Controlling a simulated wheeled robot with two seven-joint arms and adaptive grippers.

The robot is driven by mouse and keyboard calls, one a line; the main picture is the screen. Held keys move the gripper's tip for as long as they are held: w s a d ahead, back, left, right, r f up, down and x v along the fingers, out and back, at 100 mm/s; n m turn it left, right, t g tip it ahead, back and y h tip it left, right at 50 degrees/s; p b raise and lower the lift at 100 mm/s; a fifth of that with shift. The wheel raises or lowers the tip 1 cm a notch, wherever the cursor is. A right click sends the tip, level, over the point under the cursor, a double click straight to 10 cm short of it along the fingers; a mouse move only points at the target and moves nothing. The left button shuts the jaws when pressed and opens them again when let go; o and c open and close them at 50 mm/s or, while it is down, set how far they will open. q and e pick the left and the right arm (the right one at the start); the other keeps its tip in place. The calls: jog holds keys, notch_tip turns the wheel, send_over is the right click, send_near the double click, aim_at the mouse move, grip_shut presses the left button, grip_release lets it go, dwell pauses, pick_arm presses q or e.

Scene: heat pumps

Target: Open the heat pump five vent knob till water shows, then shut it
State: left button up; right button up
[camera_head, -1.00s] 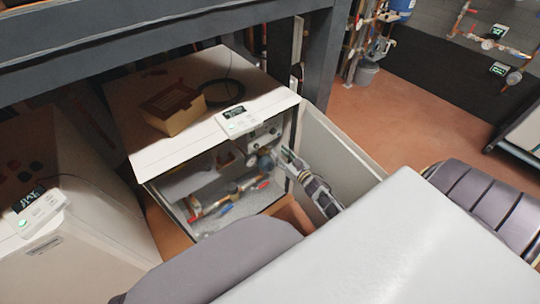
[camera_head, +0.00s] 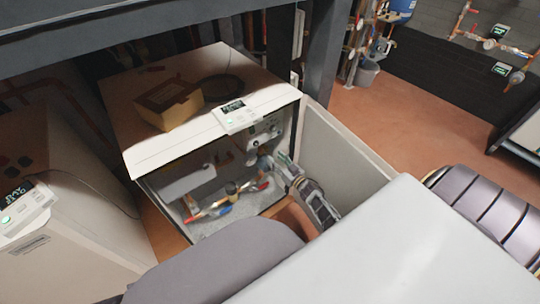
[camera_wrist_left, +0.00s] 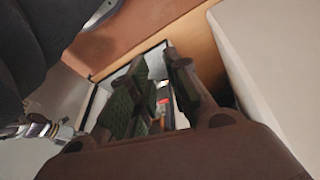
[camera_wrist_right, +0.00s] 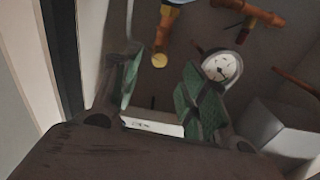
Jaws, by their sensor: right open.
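An opened heat pump (camera_head: 150,158), a white cabinet with pipes and valves inside, stands at centre in the head view; I cannot read its number. My right gripper (camera_head: 282,163) reaches into the right side of its opening. In the right wrist view, the right gripper (camera_wrist_right: 160,65) has its fingers apart with nothing between them. Beyond the fingertips are a small round yellow piece (camera_wrist_right: 159,61) and a white dial gauge (camera_wrist_right: 222,67). I cannot tell which part is the vent knob; no water is visible. My left gripper (camera_wrist_left: 156,62) is empty, its fingers slightly apart, facing the opening.
The cabinet's open door (camera_head: 340,150) stands right of the right gripper. A cardboard box (camera_head: 170,104) and a control panel (camera_head: 236,115) are on top. Another white unit (camera_head: 70,225) is at left. A dark metal frame (camera_head: 335,60) stands behind; open floor (camera_head: 400,125) lies right.

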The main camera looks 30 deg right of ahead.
aim_at(267, 149)
pick_arm(q)
jog(key=shift+w+d+f+t+h+b, duration=0.15)
jog(key=shift+d+f+b, duration=0.1)
jog(key=shift+f, duration=0.35)
jog(key=shift+w+d+f+t+h+b, duration=0.1)
jog(key=shift+f+b, duration=0.2)
jog(key=shift+f, duration=0.25)
jog(key=shift+w+d+f+t+h+b, duration=0.15)
jog(key=shift+d+f+b, duration=0.1)
jog(key=shift+f, duration=0.35)
pick_arm(e)
jog(key=shift+w+a, duration=0.2)
jog(key=shift+w, duration=2.35)
jog(key=shift+c, duration=0.2)
pick_arm(q)
jog(key=shift+r, duration=0.15)
pick_arm(e)
grip_shut()
